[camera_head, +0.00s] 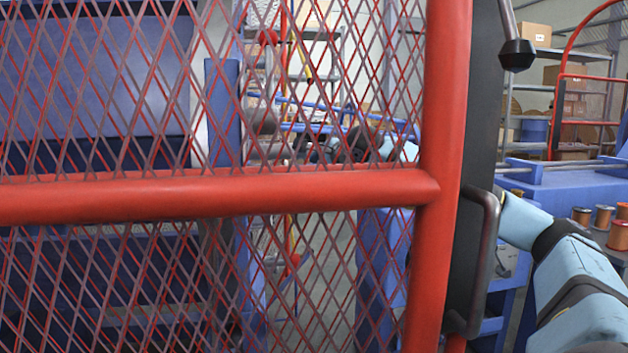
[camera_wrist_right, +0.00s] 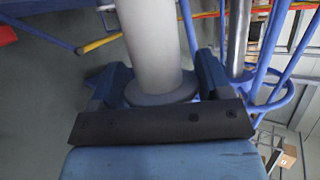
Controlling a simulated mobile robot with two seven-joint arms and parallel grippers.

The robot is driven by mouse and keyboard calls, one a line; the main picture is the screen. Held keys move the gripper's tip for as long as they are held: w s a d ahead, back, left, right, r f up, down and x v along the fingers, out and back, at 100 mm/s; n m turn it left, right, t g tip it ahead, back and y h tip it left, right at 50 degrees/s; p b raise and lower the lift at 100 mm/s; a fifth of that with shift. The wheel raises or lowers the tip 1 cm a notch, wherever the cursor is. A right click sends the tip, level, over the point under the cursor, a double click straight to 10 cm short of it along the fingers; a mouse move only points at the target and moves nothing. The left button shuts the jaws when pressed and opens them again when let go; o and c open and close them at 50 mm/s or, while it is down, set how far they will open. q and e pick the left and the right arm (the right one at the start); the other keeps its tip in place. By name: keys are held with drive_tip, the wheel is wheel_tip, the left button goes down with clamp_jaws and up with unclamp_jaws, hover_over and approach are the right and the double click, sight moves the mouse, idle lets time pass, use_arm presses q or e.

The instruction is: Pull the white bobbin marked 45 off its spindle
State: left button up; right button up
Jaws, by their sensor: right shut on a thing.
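A white bobbin (camera_wrist_right: 152,40) stands out from my right gripper (camera_wrist_right: 162,84) in the right wrist view. Its round flange (camera_wrist_right: 160,92) lies between the two blue fingers, which are shut on it. The bobbin's far end is cut off by the picture's top edge, so I cannot tell whether it is on its spindle. No number 45 is readable. In the head view my right arm (camera_head: 575,275) comes in from the right and passes behind a gate; light blue and black arm parts (camera_head: 398,148) show through the mesh. My left gripper is not in view.
A red gate frame (camera_head: 442,150) with wire mesh and a dark handle (camera_head: 487,255) fills much of the head view. Copper-coloured spools (camera_head: 605,217) stand on a blue bench at right. Blue rails (camera_wrist_right: 270,60) and a grey post (camera_wrist_right: 237,35) are close to the right of the bobbin.

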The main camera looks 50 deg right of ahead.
drive_tip(key=s+d, duration=0.4)
drive_tip(key=d, duration=0.1)
drive_tip(key=shift+s, duration=0.2)
idle(0.8)
drive_tip(key=shift+d+r, duration=0.1)
drive_tip(key=shift+d, duration=0.05)
drive_tip(key=shift+s+d+b, duration=0.3)
drive_tip(key=shift+s+d, duration=1.3)
drive_tip(key=shift+d, duration=0.25)
